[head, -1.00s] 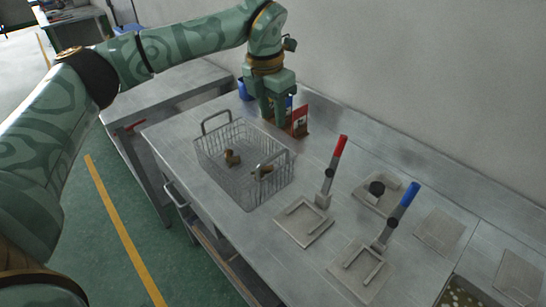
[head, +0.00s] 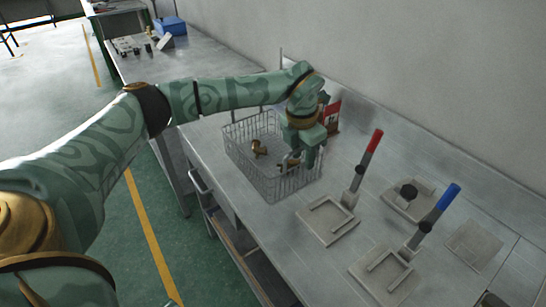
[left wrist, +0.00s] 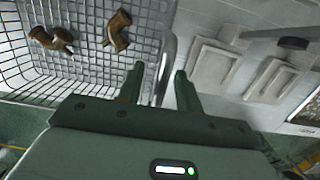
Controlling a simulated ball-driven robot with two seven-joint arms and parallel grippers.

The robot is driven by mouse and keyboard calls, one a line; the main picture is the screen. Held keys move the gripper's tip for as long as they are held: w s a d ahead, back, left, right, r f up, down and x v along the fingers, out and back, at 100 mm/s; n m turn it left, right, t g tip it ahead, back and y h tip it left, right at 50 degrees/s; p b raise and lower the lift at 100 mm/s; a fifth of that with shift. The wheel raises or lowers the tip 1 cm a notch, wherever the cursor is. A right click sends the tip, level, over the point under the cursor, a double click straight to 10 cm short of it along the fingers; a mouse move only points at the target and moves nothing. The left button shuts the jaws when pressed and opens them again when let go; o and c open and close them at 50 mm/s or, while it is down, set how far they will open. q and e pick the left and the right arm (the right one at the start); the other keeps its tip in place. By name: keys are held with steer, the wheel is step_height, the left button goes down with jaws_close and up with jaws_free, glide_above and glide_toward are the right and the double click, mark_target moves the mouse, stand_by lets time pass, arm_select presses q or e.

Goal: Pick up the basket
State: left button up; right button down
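The wire basket (head: 250,165) stands on the metal table, with a few brown pieces (head: 259,147) inside. It also shows in the left wrist view (left wrist: 95,55), with brown pieces (left wrist: 118,32) on its mesh floor. My left gripper (head: 301,160) is at the basket's right end, over the near handle. In the left wrist view my left gripper (left wrist: 158,77) has its fingers apart, with the metal handle (left wrist: 168,62) between them. A gap shows beside the handle, so it is not clamped. The gripper partly hides this handle in the head view. My right gripper is not in view.
A red-handled fixture (head: 362,170) and a blue-handled fixture (head: 431,222) stand to the right of the basket. A blue box (head: 170,26) sits on the far table. The wall runs along the back.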

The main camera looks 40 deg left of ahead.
arm_select(q)
steer(key=shift+s+a, duration=0.1)
steer(key=shift+a, duration=0.05)
steer(key=shift+f, duration=0.3)
stand_by(0.5)
steer(key=shift+c, duration=0.3)
jaws_close()
